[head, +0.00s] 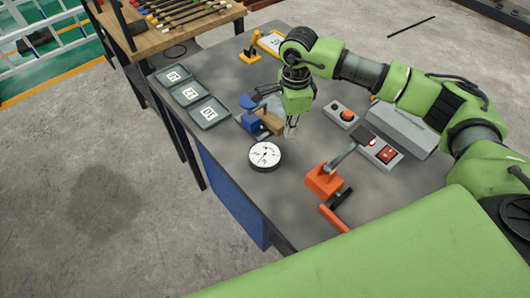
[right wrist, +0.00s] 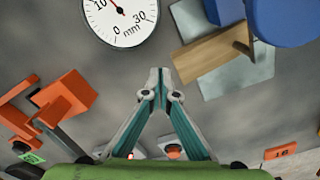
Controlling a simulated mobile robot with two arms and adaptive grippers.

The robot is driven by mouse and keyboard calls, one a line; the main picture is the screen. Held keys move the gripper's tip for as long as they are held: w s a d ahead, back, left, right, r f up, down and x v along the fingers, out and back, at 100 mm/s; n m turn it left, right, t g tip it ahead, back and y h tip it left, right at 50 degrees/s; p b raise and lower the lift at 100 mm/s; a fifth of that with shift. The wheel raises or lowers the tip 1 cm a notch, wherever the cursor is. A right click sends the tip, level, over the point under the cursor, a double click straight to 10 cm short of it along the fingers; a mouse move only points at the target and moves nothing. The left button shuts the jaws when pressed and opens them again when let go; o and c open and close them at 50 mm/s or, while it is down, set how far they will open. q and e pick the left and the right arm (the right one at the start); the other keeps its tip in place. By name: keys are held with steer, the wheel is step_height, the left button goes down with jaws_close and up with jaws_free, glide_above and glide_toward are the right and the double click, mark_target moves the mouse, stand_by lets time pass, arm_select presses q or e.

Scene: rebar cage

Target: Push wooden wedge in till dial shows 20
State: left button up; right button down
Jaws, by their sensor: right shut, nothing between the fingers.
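The wooden wedge (head: 271,123) lies against a blue block-like fixture (head: 251,121) on the grey table. In the right wrist view the wedge (right wrist: 212,55) lies over a light metal plate, its wide end toward the blue part (right wrist: 285,18). The round white dial (head: 265,155) is just in front of the fixture. The dial (right wrist: 121,18) also shows in the right wrist view, cut off at the top; its red needle points up-left near 10, exact reading unclear. My right gripper (head: 290,130) is shut and empty, beside the wedge, with no clear contact. My left gripper is out of view.
A red button box (head: 346,114) and a red switch box (head: 385,154) are on the right. Three number trays (head: 208,112) line the left edge. A yellow tool (head: 251,50) stands at the back.

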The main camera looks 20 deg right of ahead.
mark_target(281, 125)
steer(key=shift+w+a+b, duration=0.3)
steer(key=shift+w+b, duration=0.15)
steer(key=shift+w, duration=0.4)
steer(key=shift+w+a+b, duration=0.25)
steer(key=shift+w+b, duration=0.15)
steer(key=shift+w, duration=0.4)
stand_by(3.3)
steer(key=shift+s+d, duration=2.35)
steer(key=shift+d, duration=0.1)
steer(key=w+d+r+p, duration=0.1)
steer(key=d+r, duration=0.2)
steer(key=r, duration=0.2)
steer(key=shift+w+d+p, duration=0.15)
steer(key=shift+d+p, duration=0.15)
steer(key=shift+d, duration=0.05)
